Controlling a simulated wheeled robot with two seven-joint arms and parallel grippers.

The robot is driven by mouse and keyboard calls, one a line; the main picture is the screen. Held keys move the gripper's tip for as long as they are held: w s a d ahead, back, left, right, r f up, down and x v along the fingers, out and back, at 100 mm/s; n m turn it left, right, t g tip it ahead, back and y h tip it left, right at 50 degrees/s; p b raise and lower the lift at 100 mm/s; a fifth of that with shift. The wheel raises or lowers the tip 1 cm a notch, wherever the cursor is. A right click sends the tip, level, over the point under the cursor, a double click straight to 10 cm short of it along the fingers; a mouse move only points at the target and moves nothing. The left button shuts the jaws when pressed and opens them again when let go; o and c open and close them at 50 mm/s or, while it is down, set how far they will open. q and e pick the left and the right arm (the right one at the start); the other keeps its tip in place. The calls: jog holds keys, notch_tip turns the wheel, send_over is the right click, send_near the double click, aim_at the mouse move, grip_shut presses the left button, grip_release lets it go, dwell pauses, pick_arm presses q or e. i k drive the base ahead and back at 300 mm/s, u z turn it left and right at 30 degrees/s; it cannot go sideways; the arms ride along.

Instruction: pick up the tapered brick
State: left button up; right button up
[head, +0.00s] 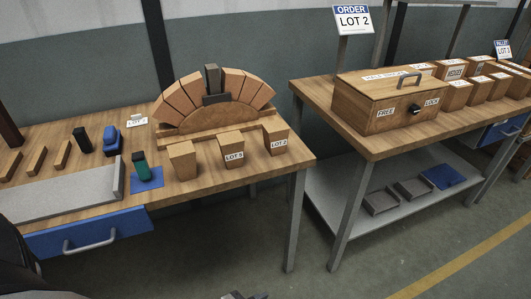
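Three tapered bricks stand apart along the front right of the left workbench. The left one (183,161) shows no label, the middle one (231,147) has a white lot tag, and the right one (276,139) has a tag that seems to read LOT 2. Behind them an arch of tapered bricks (181,98) rests on a wooden form, with a dark grey piece (213,78) at its crown. A dark sliver of what may be my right gripper (246,296) shows at the bottom edge, too little to read its state. My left gripper is not in view.
An ORDER LOT 2 sign (352,19) stands above the right bench, which holds a wooden lidded box (385,101) and several labelled boxes (456,94).

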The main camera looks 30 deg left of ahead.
aim_at(181, 155)
jog(key=z, duration=0.3)
jog(key=i, duration=1.35)
jog(key=u, duration=1.8)
